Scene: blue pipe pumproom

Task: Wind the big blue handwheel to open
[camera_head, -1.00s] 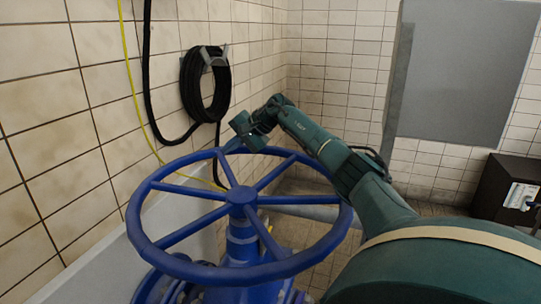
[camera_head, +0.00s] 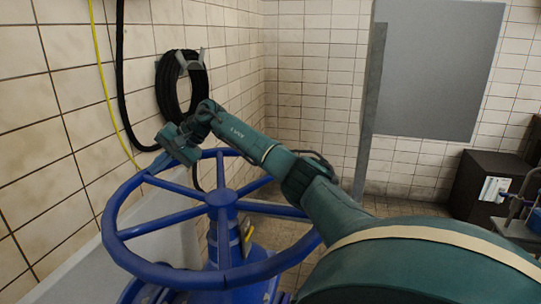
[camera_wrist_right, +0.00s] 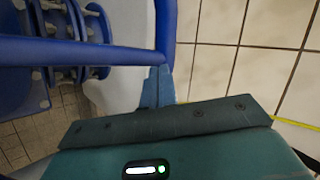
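The big blue handwheel (camera_head: 221,198) lies nearly flat on its blue valve post in the head view, with several spokes running from hub to rim. My right gripper (camera_head: 157,164) reaches across the wheel to the far left part of the rim, by a spoke end. In the right wrist view, the gripper's two blue-grey fingers (camera_wrist_right: 158,86) are close together on the wheel rim (camera_wrist_right: 166,25), just where a spoke (camera_wrist_right: 80,52) meets it. The fingers look closed on the rim, with their tips partly hidden. My left gripper is in neither view.
A tiled wall with a yellow cable (camera_head: 106,95) and a coiled black hose (camera_head: 182,85) stands close beyond the wheel on the left. A grey panel (camera_head: 440,65) hangs at the back right. A dark cabinet (camera_head: 485,185) stands at the right. Floor shows between wheel and cabinet.

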